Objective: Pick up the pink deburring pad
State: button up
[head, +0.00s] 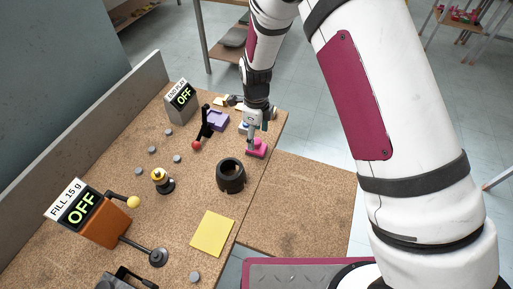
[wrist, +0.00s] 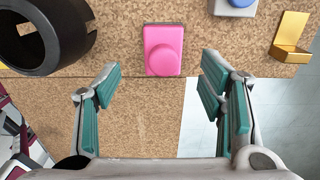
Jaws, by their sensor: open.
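The pink deburring pad (wrist: 163,50) lies on the cork-coloured worktop near its edge, a rounded block on a flat base. It also shows in the head view (head: 257,149), just below my gripper (head: 256,133). In the wrist view my gripper (wrist: 162,90) is open, with its teal-padded fingers apart to the left and right of the pad's line. The pad is ahead of the fingertips in that picture, and nothing is between them. The height of the fingers above the pad is hard to tell.
A black ring (head: 231,175) stands near the pad, also at the wrist view's upper left (wrist: 45,30). A gold bracket (wrist: 291,38) and a grey block with a blue top (wrist: 236,6) lie right of the pad. A purple block (head: 216,121) and a red-knobbed lever (head: 203,130) stand nearby.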

aim_at(257, 140)
jog(key=shift+w+f+p, duration=0.2)
jog(key=shift+f+p, duration=0.25)
jog(key=shift+f, duration=2.3)
jog(key=shift+d, duration=0.1)
jog(key=shift+c, duration=0.5)
jog(key=c, duration=1.3)
jog(key=shift+r, duration=0.1)
jog(key=shift+r, duration=0.45)
jog(key=r, duration=0.1)
jog(key=s+r, duration=0.1)
jog(key=shift+d+r+b, duration=0.1)
jog(key=shift+r+b, duration=0.2)
jog(key=shift+b, duration=0.05)
jog(key=s+d, duration=0.1)
jog(key=s, duration=0.3)
jog(key=s+d+r, duration=0.1)
jog(key=s, duration=0.4)
jog(key=s+d, duration=0.2)
jog(key=s, duration=0.3)
jog(key=shift+s+d+r, duration=0.1)
jog(key=shift+s+r, duration=0.05)
jog(key=shift+s, duration=0.05)
